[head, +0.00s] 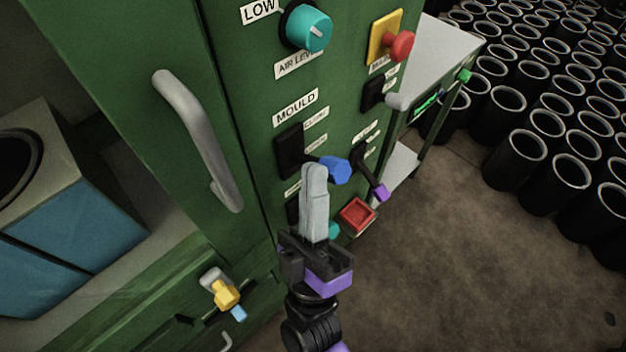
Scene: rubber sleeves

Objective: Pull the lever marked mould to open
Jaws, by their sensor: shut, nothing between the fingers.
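The lever marked MOULD has a blue knob (336,170) on a black plate (290,151) on the green machine's panel. The word MOULD is on a white label (296,107) above it. Two smaller labels beside the plate are too small to read surely. My gripper (315,168) is shut and empty, with its grey fingers pointing up. In the picture its fingertips are just left of and beside the blue knob, partly over the lever's stem. I cannot tell whether they touch it.
A purple-tipped lever (381,192) and a red square button (357,216) are close on the right. A teal knob (306,28) and a red emergency button (399,46) are above. A grey door handle (195,135) is at left. Black sleeves (515,158) stand on the floor at right.

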